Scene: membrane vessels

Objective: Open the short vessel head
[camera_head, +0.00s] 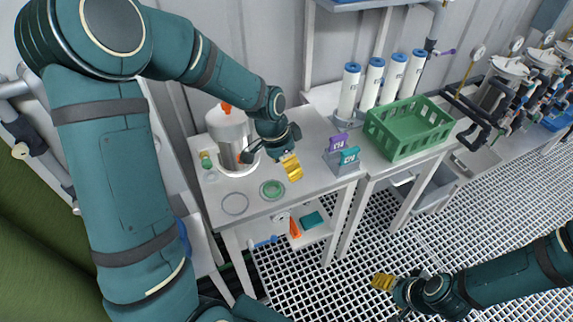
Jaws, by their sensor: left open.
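A short silver cylindrical vessel (229,135) stands upright on the left bench, with an orange piece on top and a white ring around its foot. I cannot tell for sure which part is its head. My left gripper (291,166) has yellow fingertips and is open and empty above the bench, to the right of the vessel and apart from it. My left wrist and dark gripper parts cover some of the vessel's right side. My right gripper (383,282) is low at the right, over the grating floor; its finger opening is too small to judge.
A green disc (272,190) and a thin grey ring (235,204) lie on the bench (310,190) front. Purple and teal tags (348,155) stand at its right. Beyond are a green crate (408,130) and several white, blue-capped cylinders (348,90). Steel vessels with gauges (510,67) line the far right.

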